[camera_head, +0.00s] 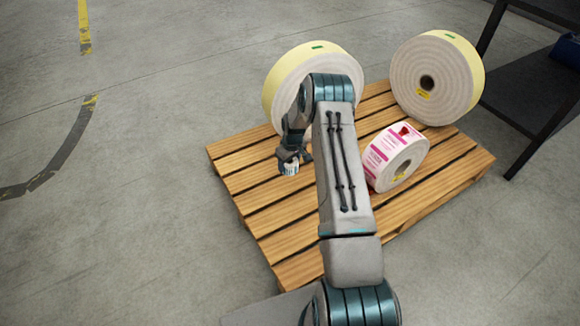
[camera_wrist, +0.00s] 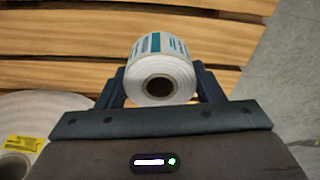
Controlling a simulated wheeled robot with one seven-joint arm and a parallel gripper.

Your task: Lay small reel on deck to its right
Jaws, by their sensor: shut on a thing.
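The small reel (camera_wrist: 160,78) is a white roll with blue-green printed labels and a hollow core. In the wrist view it sits between the two fingers of my gripper (camera_wrist: 160,88), which is shut on it. In the head view the small reel (camera_head: 290,168) shows just below my gripper (camera_head: 293,160), over the left part of the pallet deck (camera_head: 262,214). I cannot tell whether it touches the slats. Wooden slats show behind it in the wrist view.
Two big cream reels stand at the back of the deck, one left (camera_head: 285,85) partly behind my arm and one right (camera_head: 455,75). A pink-and-white label reel (camera_head: 395,160) stands right of my arm. Front-left slats are clear. A dark table (camera_head: 535,75) stands at right.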

